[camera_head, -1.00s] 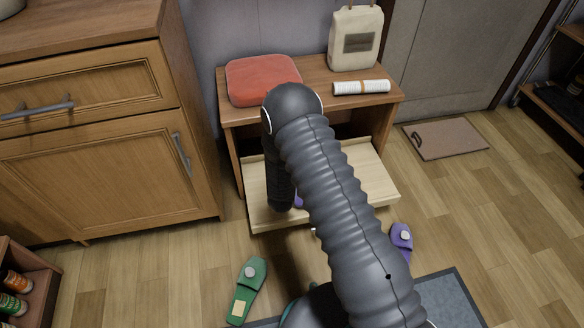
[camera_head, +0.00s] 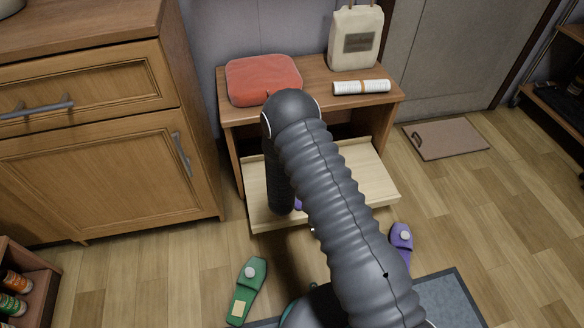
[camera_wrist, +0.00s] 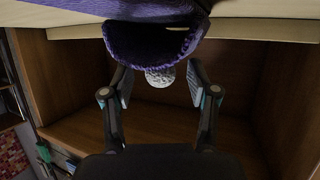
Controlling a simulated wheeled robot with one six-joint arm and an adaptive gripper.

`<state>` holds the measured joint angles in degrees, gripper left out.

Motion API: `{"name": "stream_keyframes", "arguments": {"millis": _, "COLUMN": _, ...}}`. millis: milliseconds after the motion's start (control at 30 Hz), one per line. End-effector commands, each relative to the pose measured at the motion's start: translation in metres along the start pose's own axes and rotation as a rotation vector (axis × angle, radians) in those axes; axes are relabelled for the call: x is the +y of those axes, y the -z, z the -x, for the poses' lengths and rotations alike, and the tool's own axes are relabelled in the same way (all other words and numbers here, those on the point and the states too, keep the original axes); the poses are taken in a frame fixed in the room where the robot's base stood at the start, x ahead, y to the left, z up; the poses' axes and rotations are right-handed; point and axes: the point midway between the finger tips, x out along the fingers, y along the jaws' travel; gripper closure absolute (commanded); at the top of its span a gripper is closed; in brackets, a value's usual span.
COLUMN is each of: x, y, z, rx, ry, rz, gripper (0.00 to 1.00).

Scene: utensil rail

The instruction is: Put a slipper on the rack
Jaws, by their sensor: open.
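A purple slipper (camera_wrist: 150,42) with a white pompom fills the top of the wrist view. My gripper (camera_wrist: 160,82) is open there, with its fingers on either side of the pompom and a visible gap to each. In the head view a small purple bit (camera_head: 298,204) shows beside my arm on the light wooden rack board (camera_head: 262,212); my arm hides the rest and my gripper. Another purple slipper (camera_head: 401,238) lies on the floor to the right.
The bench (camera_head: 312,90) above the rack holds a red cushion (camera_head: 262,78), a rolled paper (camera_head: 361,87) and a cream bag (camera_head: 355,40). A wooden cabinet (camera_head: 90,140) stands close on the left. A brown mat (camera_head: 446,139) lies at the right.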

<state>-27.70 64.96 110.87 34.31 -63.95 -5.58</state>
Motion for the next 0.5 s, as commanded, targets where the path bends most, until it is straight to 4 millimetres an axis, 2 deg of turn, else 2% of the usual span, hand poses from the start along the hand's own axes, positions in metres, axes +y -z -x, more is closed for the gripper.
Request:
{"name": "stream_keyframes", "arguments": {"millis": 167, "x": -0.001, "y": 0.002, "z": 0.020, "rx": 0.000, "ry": 0.001, "rz": 0.000, "gripper": 0.41}}
{"name": "stream_keyframes", "arguments": {"millis": 500, "x": -0.001, "y": 0.002, "z": 0.087, "rx": -0.001, "ry": 0.002, "rz": 0.001, "gripper": 0.41}}
